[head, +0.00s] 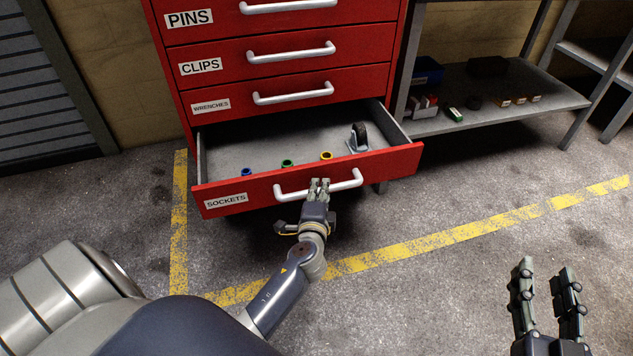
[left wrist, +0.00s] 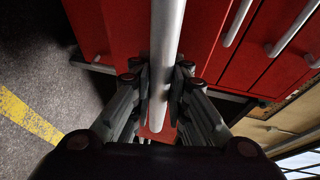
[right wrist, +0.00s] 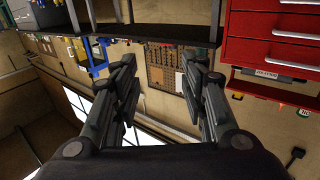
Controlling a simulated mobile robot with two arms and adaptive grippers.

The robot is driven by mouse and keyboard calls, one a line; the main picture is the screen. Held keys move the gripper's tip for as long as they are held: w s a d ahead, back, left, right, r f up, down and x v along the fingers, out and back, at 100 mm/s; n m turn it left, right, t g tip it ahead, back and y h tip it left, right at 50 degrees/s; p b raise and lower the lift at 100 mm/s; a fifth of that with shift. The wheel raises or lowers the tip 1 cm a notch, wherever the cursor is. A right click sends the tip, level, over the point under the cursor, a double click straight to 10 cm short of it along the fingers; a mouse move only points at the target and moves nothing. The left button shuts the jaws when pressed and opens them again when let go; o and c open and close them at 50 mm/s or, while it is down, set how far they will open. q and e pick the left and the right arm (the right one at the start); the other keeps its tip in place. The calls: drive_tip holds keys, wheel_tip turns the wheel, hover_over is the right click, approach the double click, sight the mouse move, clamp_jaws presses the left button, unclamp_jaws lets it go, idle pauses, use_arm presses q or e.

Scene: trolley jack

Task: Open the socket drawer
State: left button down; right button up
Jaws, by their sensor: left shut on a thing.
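The socket drawer (head: 290,186) is the lowest drawer of the red cabinet (head: 184,66), with a "SOCKETS" label on its front. It stands pulled out, its inside showing. My left gripper (head: 318,184) is shut on the drawer's silver bar handle (head: 347,183). In the left wrist view the handle (left wrist: 166,50) runs between the fingers (left wrist: 160,88). My right gripper (head: 543,275) is open and empty, over the floor at the lower right.
The drawers above, labelled "WRENCHES" (head: 211,106), "CLIPS" and "PINS", are shut. A grey shelf (head: 490,112) with small boxes stands right of the cabinet. Yellow floor lines (head: 430,245) cross the concrete in front. The floor between my grippers is clear.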

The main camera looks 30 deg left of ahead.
use_arm(q)
drive_tip(key=shift+s+d+b, duration=0.15)
drive_tip(key=shift+s+d, duration=0.8)
drive_tip(key=shift+d, duration=0.2)
drive_tip(key=shift+s+d+b, duration=0.15)
drive_tip(key=shift+s+d, duration=0.8)
drive_tip(key=shift+d, duration=0.2)
use_arm(e)
drive_tip(key=shift+s+r+t, duration=0.2)
drive_tip(key=shift+r+t, duration=0.8)
drive_tip(key=shift+r, duration=0.5)
use_arm(q)
drive_tip(key=c, duration=1.5)
unclamp_jaws()
drive_tip(key=shift+c, duration=0.2)
drive_tip(key=v, duration=1.2)
